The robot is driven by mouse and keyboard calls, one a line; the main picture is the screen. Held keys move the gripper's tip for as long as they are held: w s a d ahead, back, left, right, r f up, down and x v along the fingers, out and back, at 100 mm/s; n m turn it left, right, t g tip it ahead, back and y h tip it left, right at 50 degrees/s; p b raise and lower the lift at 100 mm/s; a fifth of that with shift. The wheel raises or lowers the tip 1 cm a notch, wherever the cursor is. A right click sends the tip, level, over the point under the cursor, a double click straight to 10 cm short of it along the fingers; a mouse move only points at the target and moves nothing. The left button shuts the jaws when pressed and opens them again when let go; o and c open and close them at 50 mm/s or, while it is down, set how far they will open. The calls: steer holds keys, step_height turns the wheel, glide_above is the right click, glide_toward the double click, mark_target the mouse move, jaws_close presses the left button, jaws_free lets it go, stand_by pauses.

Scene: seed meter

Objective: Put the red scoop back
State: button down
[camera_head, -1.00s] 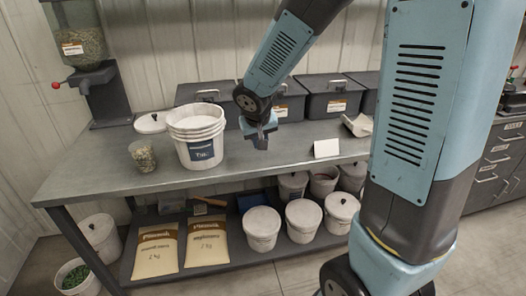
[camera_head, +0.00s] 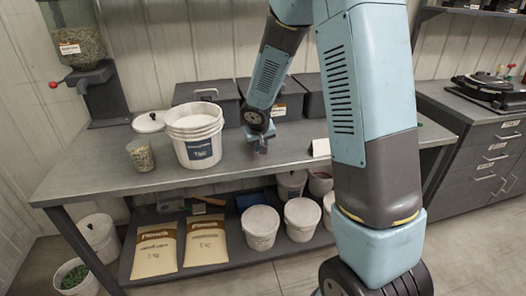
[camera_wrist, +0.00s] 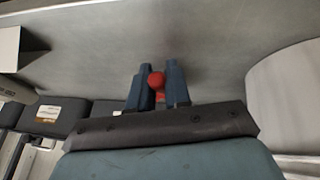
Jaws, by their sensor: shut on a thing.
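My gripper (camera_head: 258,147) is above the grey workbench (camera_head: 95,178), just right of the stacked white buckets (camera_head: 203,152). In the wrist view, my gripper (camera_wrist: 157,88) has its two dark blue fingers closed around a red piece with a rounded end, the visible part of the red scoop (camera_wrist: 157,79). The rest of the scoop is hidden between and beyond the fingers. I cannot make the scoop out in the head view.
A clear cup of seed (camera_head: 141,155) stands left of the buckets, and a seed hopper (camera_head: 77,38) at the back left. Dark bins (camera_head: 207,93) line the back. A small white card (camera_head: 320,148) stands to the right. Bare bench lies in front.

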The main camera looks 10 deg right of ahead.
steer(key=shift+s+f, duration=0.1)
steer(key=shift+f, duration=1.25)
steer(key=c, duration=1.1)
jaws_free()
steer(key=shift+r, duration=0.15)
steer(key=s+d+r+m, duration=0.1)
steer(key=s+d+r, duration=0.1)
steer(key=s+r, duration=0.8)
steer(key=s+d+r, duration=0.2)
steer(key=s+r, duration=0.6)
steer(key=r, duration=0.4)
steer(key=shift+t+y, duration=0.3)
steer(key=shift+y, duration=0.5)
steer(key=s+r, duration=0.1)
steer(key=s, duration=0.3)
steer(key=s+d+r, duration=0.1)
steer(key=s+r, duration=0.1)
steer(key=s, duration=0.3)
steer(key=s+r, duration=0.2)
steer(key=s, duration=0.3)
steer(key=shift+s+d, duration=0.2)
steer(key=shift+d, duration=0.1)
